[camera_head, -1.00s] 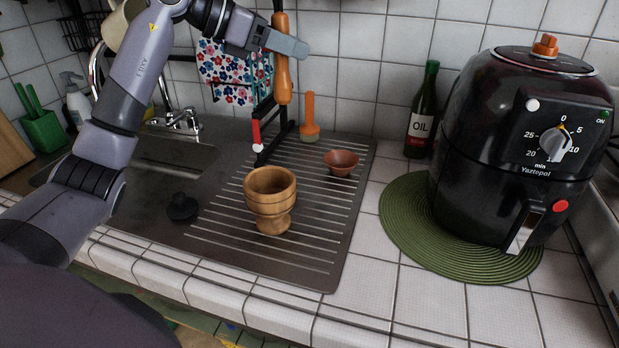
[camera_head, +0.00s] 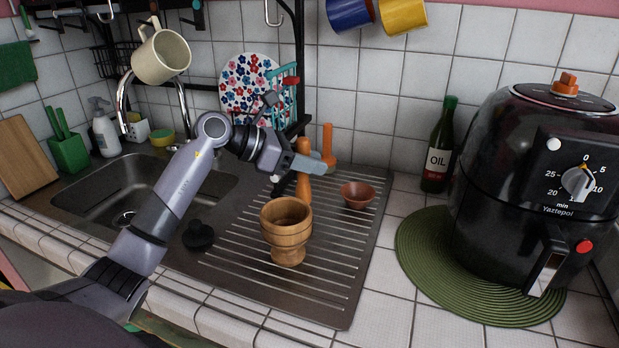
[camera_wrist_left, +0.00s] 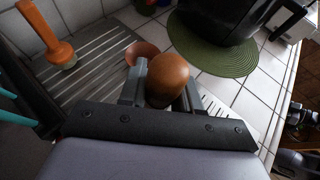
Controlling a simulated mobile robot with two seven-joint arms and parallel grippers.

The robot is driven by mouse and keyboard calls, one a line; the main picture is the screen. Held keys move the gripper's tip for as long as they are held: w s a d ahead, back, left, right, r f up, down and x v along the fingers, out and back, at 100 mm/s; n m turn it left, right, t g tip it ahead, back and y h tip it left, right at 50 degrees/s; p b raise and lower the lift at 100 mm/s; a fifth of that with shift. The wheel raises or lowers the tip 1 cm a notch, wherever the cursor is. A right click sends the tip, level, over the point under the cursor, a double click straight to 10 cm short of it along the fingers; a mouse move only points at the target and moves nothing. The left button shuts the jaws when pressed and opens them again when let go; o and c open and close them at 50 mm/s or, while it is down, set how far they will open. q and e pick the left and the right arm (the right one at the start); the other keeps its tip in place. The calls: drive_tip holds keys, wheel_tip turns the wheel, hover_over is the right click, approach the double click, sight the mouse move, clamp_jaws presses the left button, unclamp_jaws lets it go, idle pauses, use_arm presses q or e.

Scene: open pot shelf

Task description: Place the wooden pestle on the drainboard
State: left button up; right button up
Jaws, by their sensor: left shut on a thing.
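The wooden pestle (camera_head: 303,187) is upright in my left gripper (camera_head: 306,163), just behind the wooden mortar (camera_head: 287,240). Its rounded top (camera_wrist_left: 168,72) shows between the fingers (camera_wrist_left: 163,92) in the left wrist view. Its lower end is hidden behind the mortar's rim, so I cannot tell whether it touches the ridged metal drainboard (camera_head: 345,290). The mortar stands upright on the drainboard.
A small brown bowl (camera_head: 357,196) sits right of the pestle, and an orange-handled tool (camera_head: 328,147) stands behind. A black stopper (camera_head: 198,236) lies left of the mortar. The oil bottle (camera_head: 438,150) and air fryer (camera_head: 535,200) stand right. The drainboard's front right is clear.

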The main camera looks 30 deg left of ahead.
use_arm(q)
wheel_tip(320, 180, down, 4)
drive_tip(key=shift+f, duration=0.1)
drive_tip(key=shift+f, duration=0.15)
drive_tip(key=o, duration=1.1)
drive_tip(key=shift+c, duration=0.2)
